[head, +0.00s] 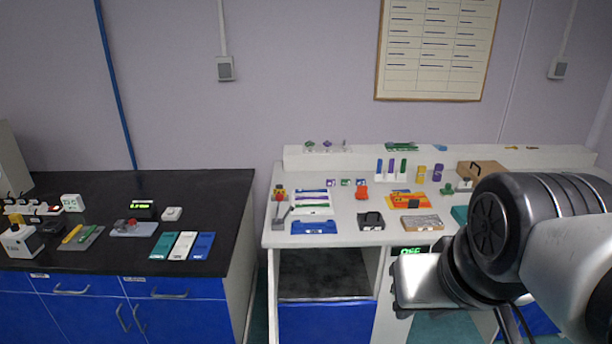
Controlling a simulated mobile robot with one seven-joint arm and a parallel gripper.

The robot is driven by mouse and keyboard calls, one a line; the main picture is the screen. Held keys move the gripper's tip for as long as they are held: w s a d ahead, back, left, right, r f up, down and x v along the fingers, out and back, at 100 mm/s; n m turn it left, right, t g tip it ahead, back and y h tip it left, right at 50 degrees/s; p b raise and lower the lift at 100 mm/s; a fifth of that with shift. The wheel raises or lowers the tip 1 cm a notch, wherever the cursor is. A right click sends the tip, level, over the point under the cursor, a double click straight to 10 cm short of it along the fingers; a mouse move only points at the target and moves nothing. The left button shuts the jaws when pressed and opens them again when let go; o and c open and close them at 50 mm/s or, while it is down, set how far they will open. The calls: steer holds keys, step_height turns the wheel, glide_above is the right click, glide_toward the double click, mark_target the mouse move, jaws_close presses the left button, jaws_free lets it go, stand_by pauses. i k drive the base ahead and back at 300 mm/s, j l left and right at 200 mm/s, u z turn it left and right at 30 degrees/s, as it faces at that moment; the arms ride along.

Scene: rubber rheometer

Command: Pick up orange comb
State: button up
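I cannot make out a clear comb shape at this size. A flat orange piece (410,201) with yellow on it lies on the white bench, right of centre. A small red-orange object (362,193) stands to its left on the same bench. My gripper (418,281) is at the lower right, in front of the bench's front edge and apart from both orange things. Its silver body shows, but its fingers are too unclear to tell open from shut. I see nothing held in it.
The white bench (340,236) is crowded with a blue tray (314,227), a black holder (371,220), a speckled block (422,222), upright coloured sticks and a brown box (482,168). A black-topped bench (215,190) with small devices stands left, across a floor gap. My arm hides the right end.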

mark_target(414, 203)
steer(key=j, duration=0.6)
steer(key=i+j+u, duration=0.1)
steer(key=j, duration=0.5)
steer(key=z, duration=0.95)
steer(key=l+u, duration=0.1)
steer(key=l, duration=0.4)
steer(key=i+l+u, duration=0.1)
steer(key=l, duration=0.25)
steer(key=i+l+u, duration=0.1)
steer(key=l, duration=0.25)
steer(key=i+l, duration=0.15)
steer(key=l, duration=0.2)
steer(key=i+u, duration=0.2)
steer(key=i, duration=0.25)
steer(key=i+l+u, duration=0.2)
steer(key=i, duration=0.2)
steer(key=i+l+u, duration=0.2)
steer(key=i, duration=0.2)
steer(key=i+u, duration=0.1)
steer(key=i, duration=0.4)
